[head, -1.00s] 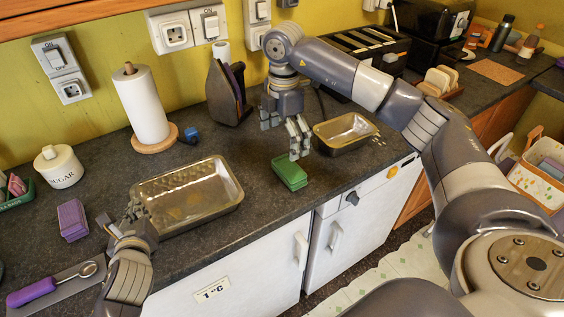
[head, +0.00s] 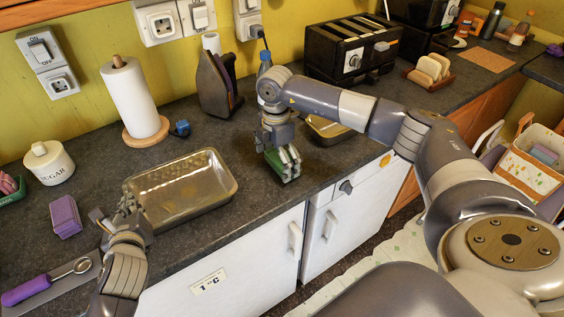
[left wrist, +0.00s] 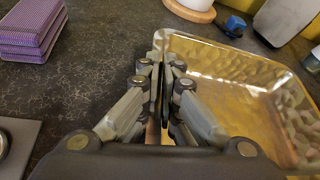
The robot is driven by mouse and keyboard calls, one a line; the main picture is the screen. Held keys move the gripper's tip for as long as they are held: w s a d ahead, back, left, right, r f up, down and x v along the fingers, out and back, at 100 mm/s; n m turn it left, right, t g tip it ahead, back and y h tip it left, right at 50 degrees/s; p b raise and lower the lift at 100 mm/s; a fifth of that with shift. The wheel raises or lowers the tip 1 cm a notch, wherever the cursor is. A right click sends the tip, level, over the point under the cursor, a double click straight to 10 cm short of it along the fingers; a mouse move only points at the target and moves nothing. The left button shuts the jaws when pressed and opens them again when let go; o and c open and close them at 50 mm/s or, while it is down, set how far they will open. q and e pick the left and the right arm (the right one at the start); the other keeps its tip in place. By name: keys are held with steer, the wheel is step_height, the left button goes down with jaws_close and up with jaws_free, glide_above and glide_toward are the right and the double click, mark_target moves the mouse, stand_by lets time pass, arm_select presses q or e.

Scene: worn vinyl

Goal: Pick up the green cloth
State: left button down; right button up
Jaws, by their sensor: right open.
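The green cloth (head: 274,160) is a small folded block on the dark counter near its front edge. My right gripper (head: 290,172) is open and down over the cloth, hiding much of it; I cannot tell whether its fingers touch it. My left gripper (head: 122,207) is at the left rim of the hammered metal tray (head: 222,184). In the left wrist view its fingers (left wrist: 160,75) are close together with the tray's rim (left wrist: 158,40) between them.
A smaller metal tin (head: 326,130) stands just behind the right gripper. A paper towel roll (head: 130,98), an iron (head: 214,88) and a toaster (head: 350,50) stand along the wall. Purple cloths (head: 65,215) and a purple-handled scoop (head: 30,288) lie at left.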

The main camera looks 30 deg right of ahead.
mark_target(277, 160)
steer(key=c, duration=0.8)
steer(key=shift+o, duration=0.2)
step_height(277, 160, up, 10)
steer(key=shift+r, duration=0.1)
